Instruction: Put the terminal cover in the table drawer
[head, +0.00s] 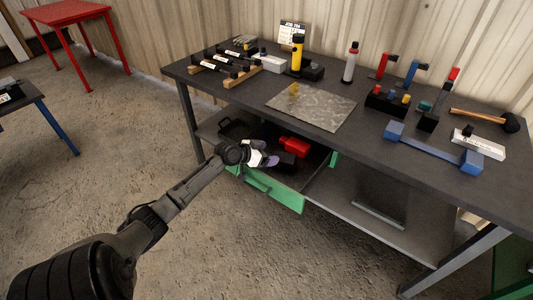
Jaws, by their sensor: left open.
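The table drawer (284,199) is pulled out below the tabletop, with a green front and a dark inside. A red object (294,146) and a dark block lie in it. My left gripper (265,160) is open over the left part of the open drawer. A small purplish piece (272,161) shows at its fingertips. I cannot tell whether this is the terminal cover, or whether it touches the fingers or the drawer floor. No other thing can be clearly made out as the terminal cover. My right gripper is not in view.
The dark workbench (225,98) carries a grey mat (312,106), a yellow flashlight (297,55), a blue-ended bar (433,148), a hammer (485,117) and several other tools. A lower shelf (375,222) lies right of the drawer. The floor in front is clear.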

